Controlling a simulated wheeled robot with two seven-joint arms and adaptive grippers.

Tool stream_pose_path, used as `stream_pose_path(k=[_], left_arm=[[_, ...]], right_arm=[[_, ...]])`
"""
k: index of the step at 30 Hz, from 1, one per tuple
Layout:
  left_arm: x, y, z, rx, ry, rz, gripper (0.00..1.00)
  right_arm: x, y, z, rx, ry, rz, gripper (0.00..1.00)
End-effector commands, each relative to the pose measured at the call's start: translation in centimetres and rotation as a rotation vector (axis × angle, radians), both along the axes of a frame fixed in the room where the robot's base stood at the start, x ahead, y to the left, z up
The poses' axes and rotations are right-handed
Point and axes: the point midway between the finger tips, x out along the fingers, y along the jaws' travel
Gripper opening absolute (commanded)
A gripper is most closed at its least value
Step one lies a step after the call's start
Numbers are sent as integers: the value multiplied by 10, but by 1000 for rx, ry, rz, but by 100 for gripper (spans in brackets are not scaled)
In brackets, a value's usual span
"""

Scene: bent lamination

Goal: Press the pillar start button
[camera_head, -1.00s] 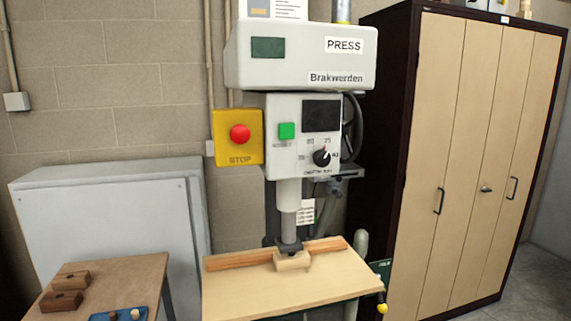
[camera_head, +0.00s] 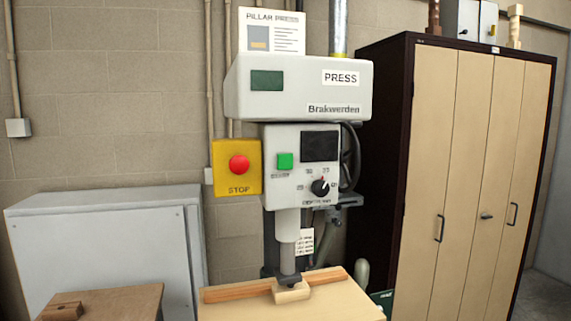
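The pillar press (camera_head: 297,90) stands in the middle of the head view, with a grey-white head labelled "PRESS" and "Brakwerden". Right of the green button are a dark screen (camera_head: 320,146) and a black dial (camera_head: 320,187). Neither of my grippers is in view.
The press table (camera_head: 330,303) holds a wooden strip and a small wooden block under the ram. A grey cabinet (camera_head: 105,250) and a small wooden table (camera_head: 120,300) stand at the left. A tall wood-fronted cupboard (camera_head: 470,190) stands at the right.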

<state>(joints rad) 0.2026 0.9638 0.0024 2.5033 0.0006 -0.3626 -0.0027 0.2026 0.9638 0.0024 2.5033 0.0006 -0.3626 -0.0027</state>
Motion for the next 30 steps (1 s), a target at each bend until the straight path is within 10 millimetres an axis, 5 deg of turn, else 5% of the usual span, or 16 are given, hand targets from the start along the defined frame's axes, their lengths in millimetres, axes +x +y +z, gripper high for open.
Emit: stream_pose_path(k=[1, 3, 4, 30], left_arm=[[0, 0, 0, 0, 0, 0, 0], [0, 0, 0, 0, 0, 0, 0], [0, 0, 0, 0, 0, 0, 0], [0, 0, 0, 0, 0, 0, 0]], right_arm=[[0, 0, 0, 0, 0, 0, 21], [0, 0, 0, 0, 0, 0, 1], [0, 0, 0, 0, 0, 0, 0], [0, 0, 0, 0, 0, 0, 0]])
